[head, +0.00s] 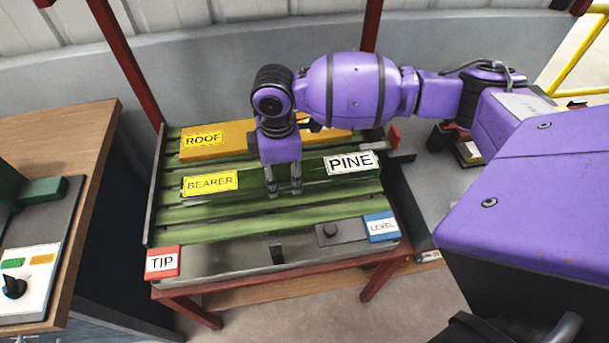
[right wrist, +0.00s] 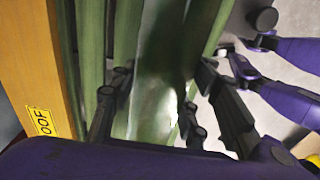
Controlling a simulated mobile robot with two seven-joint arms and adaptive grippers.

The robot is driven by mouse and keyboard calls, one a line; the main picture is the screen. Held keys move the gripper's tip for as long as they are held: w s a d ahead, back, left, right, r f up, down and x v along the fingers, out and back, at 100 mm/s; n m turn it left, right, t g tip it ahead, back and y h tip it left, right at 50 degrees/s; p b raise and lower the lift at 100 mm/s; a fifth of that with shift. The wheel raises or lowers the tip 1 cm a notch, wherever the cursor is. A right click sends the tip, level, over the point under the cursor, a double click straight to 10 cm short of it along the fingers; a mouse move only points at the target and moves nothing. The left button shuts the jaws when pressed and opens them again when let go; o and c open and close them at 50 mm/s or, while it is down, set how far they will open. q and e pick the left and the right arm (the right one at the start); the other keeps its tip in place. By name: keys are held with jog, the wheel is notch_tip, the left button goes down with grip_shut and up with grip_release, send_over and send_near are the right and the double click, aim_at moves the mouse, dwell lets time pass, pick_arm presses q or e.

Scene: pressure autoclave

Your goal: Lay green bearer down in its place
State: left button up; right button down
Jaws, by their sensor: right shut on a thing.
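The green bearer (head: 315,174) is a long dark green beam lying across the slatted table, along its slats. A yellow BEARER label (head: 210,183) shows at its left part and a white PINE label (head: 351,162) near its right end. My right gripper (head: 284,188) points down over the beam's middle and is shut on it. In the right wrist view the glossy green beam (right wrist: 160,70) runs between the dark fingers. Whether the beam touches the slats beneath is hard to tell. My left gripper does not show in the head view.
The yellow ROOF timber (head: 200,143) lies behind the bearer. The slatted table (head: 240,228) has a red TIP label (head: 163,262) and a blue LEVEL label (head: 382,227) at its front. A wooden-topped bench (head: 80,140) with a control panel stands left. Front slats are bare.

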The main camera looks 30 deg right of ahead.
jog(key=shift+w+a+f, duration=0.75)
jog(key=shift+w+f, duration=0.2)
jog(key=shift+f, duration=0.05)
jog(key=shift+w+a+f, duration=0.1)
jog(key=shift+w+f, duration=0.05)
jog(key=shift+f, duration=1.6)
jog(key=shift+f, duration=0.2)
jog(key=c, duration=1)
grip_release()
jog(key=shift+r, duration=0.1)
notch_tip(320, 180, up, 12)
jog(key=shift+r, duration=0.1)
